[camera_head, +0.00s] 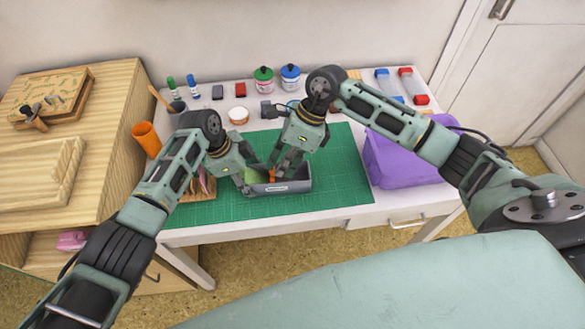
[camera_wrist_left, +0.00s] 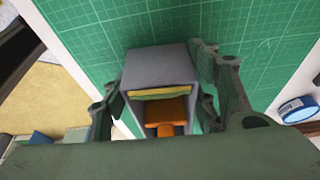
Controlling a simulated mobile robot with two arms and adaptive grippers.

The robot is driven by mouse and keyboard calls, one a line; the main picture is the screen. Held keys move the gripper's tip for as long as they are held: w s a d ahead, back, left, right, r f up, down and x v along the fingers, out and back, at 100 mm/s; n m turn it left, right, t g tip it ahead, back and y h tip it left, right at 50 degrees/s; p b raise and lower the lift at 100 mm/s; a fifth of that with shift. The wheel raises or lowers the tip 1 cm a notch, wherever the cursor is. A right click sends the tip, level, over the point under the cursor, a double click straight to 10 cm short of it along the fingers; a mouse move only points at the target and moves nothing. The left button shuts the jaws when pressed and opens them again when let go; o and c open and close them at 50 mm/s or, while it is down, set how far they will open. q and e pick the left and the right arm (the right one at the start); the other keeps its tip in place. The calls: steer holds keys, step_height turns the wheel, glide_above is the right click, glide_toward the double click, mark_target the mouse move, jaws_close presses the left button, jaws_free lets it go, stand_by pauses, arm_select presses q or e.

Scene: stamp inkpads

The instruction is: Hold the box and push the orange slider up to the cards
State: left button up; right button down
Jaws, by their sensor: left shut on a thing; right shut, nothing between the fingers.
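A small grey open-topped box (camera_head: 296,184) with a white label sits on the green cutting mat (camera_head: 340,160). Yellow-green cards (camera_head: 252,174) stand at its left end. An orange slider (camera_head: 272,175) is inside, to the right of the cards. My left gripper (camera_head: 252,180) is shut on the box at its left end. In the left wrist view its fingers flank the grey box (camera_wrist_left: 152,62), with the cards (camera_wrist_left: 160,93) and slider (camera_wrist_left: 168,109) close together inside. My right gripper (camera_head: 277,168) is shut, its tips down in the box at the slider; exact contact is hidden.
Bottles (camera_head: 263,80), a white round pot (camera_head: 238,115) and inkpads stand along the back. An orange cup (camera_head: 147,139) is at left. The mat's right part is clear.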

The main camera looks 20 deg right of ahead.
steer(key=d+r+n+t+y, duration=0.1)
steer(key=d+n+t+y, duration=0.25)
steer(key=d, duration=0.65)
steer(key=shift+m, duration=0.45)
steer(key=x, duration=0.9)
steer(key=shift+s+f, duration=0.2)
steer(key=shift+s, duration=0.1)
steer(key=a, duration=0.2)
steer(key=w+a, duration=0.1)
steer(key=a, duration=0.1)
steer(key=w+a, duration=0.1)
steer(key=a, duration=0.1)
steer(key=shift+w+a, duration=0.15)
steer(key=shift+a, duration=0.1)
steer(key=shift+d, duration=0.1)
steer(key=v, duration=1)
